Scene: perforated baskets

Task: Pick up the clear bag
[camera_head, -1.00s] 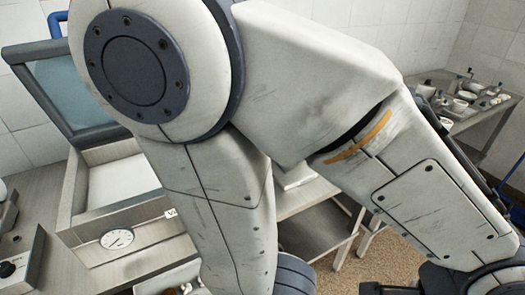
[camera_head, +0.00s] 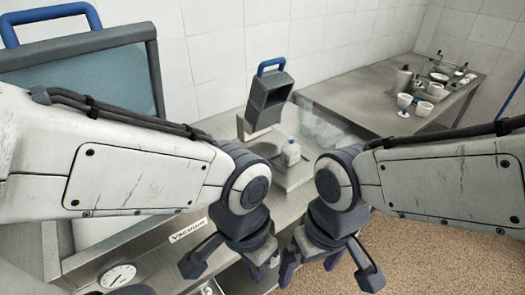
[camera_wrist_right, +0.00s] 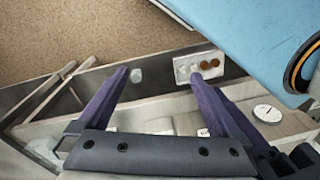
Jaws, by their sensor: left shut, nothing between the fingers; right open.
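A pale, see-through shape that looks like the clear bag (camera_head: 322,128) lies on the steel bench behind the small bottle in the head view. Its edges are faint. My left gripper (camera_head: 262,271) is low in the middle of the head view, shut and empty, well in front of the bag. My right gripper (camera_head: 311,265) is just right of it, open and empty, fingers pointing down. In the right wrist view, its two purple fingers (camera_wrist_right: 158,78) stand apart with nothing between them. I cannot make out the bag for sure in the wrist view.
A vacuum machine with a raised lid (camera_head: 90,75) and dial (camera_head: 118,276) stands at left. A dark device with a blue handle (camera_head: 268,95) and a small bottle (camera_head: 291,152) are in the middle. Bowls and cups (camera_head: 424,108) crowd the right bench. Brown floor lies at right.

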